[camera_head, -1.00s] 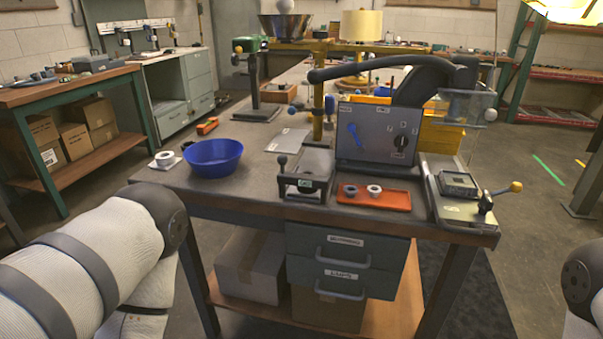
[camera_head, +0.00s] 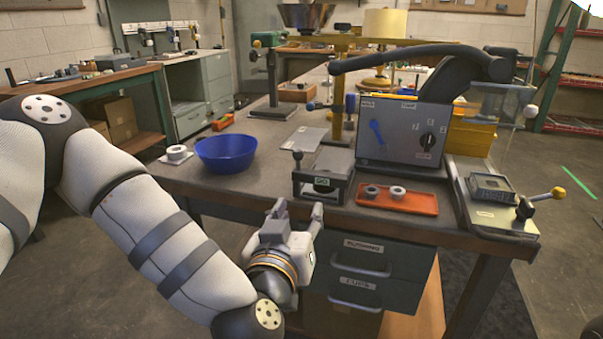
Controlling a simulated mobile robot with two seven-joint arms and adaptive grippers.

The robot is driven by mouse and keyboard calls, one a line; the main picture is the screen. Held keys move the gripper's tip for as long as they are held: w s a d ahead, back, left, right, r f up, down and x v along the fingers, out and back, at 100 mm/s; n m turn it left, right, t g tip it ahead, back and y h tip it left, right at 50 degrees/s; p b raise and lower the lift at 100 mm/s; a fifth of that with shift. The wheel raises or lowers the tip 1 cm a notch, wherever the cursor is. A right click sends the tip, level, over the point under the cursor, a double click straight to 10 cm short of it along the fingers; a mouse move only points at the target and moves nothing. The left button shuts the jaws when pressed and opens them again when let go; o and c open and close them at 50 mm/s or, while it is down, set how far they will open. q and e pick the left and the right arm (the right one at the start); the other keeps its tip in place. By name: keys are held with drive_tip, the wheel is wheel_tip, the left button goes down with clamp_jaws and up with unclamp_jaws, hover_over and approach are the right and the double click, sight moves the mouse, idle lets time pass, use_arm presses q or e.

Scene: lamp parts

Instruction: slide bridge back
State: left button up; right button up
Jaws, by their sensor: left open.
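A yellow beam (camera_head: 375,41) runs across above the workbench, with a yellow post (camera_head: 338,108) coming down to the bench top; this looks like the bridge. A blue knob (camera_head: 312,106) sits on the post's left side and a blue handle (camera_head: 350,102) on its right. Parts of the beam are hidden behind a black lever arm (camera_head: 420,55). My left gripper (camera_head: 298,207) is in front of the bench's front edge, with its two fingers apart and nothing between them. It is below and well short of the post. My right gripper is out of view.
A black clamp-like fixture (camera_head: 322,183) stands at the front edge beyond my left gripper. An orange tray (camera_head: 397,199) with two rings lies beside it, before a grey panel box (camera_head: 403,135). A blue bowl (camera_head: 226,153) stands at left.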

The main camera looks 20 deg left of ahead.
use_arm(q)
drive_tip(key=n+t+y, duration=0.1)
drive_tip(key=y, duration=0.1)
approach(297, 157)
drive_tip(key=w, duration=0.3)
drive_tip(key=w+a, duration=0.1)
drive_tip(key=w, duration=0.2)
drive_tip(key=w+b, duration=0.1)
drive_tip(key=w, duration=0.3)
drive_tip(key=shift+w+a+f, duration=0.1)
drive_tip(key=shift+a, duration=0.3)
drive_tip(key=shift+w+a, duration=0.1)
drive_tip(key=shift+w, duration=0.4)
clamp_jaws()
